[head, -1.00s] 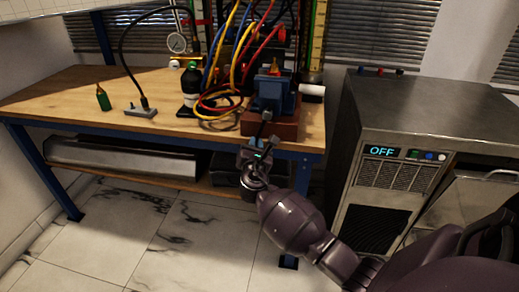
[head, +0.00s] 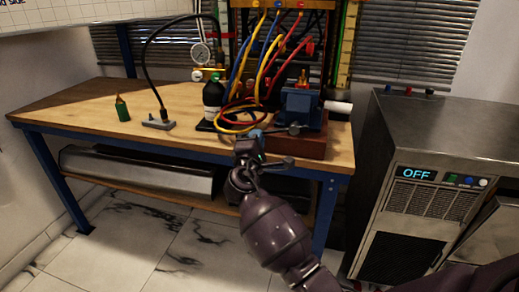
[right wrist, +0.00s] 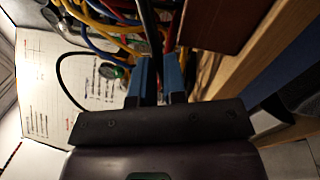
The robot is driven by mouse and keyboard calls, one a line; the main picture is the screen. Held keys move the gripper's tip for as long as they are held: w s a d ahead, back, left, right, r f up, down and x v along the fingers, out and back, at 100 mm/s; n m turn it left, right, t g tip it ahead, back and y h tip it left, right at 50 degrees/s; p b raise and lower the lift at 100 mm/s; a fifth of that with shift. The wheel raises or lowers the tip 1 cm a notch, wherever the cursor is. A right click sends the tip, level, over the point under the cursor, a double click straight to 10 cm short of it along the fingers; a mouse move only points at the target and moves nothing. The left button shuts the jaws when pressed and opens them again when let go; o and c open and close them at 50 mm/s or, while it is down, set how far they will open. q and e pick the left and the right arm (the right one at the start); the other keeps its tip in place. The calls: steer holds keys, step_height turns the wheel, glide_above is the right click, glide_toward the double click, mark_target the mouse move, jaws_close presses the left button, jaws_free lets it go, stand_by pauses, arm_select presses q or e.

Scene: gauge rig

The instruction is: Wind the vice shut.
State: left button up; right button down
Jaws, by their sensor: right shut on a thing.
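The blue vice (head: 301,104) stands on a reddish-brown block (head: 298,146) at the right front of the bench. Its dark handle bar (head: 279,131) points out to the left from the vice's front. My right gripper (head: 255,139) is at the bar's left end, shut on it. In the right wrist view, the bar (right wrist: 150,35) runs between the blue fingertips of my right gripper (right wrist: 157,78). A small brass-coloured piece (head: 303,77) shows at the vice's top; whether the jaws touch it I cannot tell. My left gripper is not in view.
Coloured hoses (head: 243,112) and a dark bottle with a green top (head: 212,97) stand close left of the vice. A white cylinder (head: 338,107) lies to its right. A steel cabinet reading OFF (head: 440,125) is at right. The bench's left part is mostly clear.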

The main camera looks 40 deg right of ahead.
steer(key=shift+w+a+r+m, duration=0.1)
steer(key=shift+a+r+m, duration=0.2)
steer(key=shift+m, duration=0.4)
steer(key=c, duration=1.8)
jaws_free()
steer(key=shift+a+r, duration=0.15)
steer(key=shift+r, duration=0.05)
steer(key=o, duration=0.6)
steer(key=shift+d, duration=0.2)
steer(key=p+v, duration=0.1)
steer(key=v, duration=1)
steer(key=shift+r, duration=0.1)
steer(key=shift+c, duration=0.2)
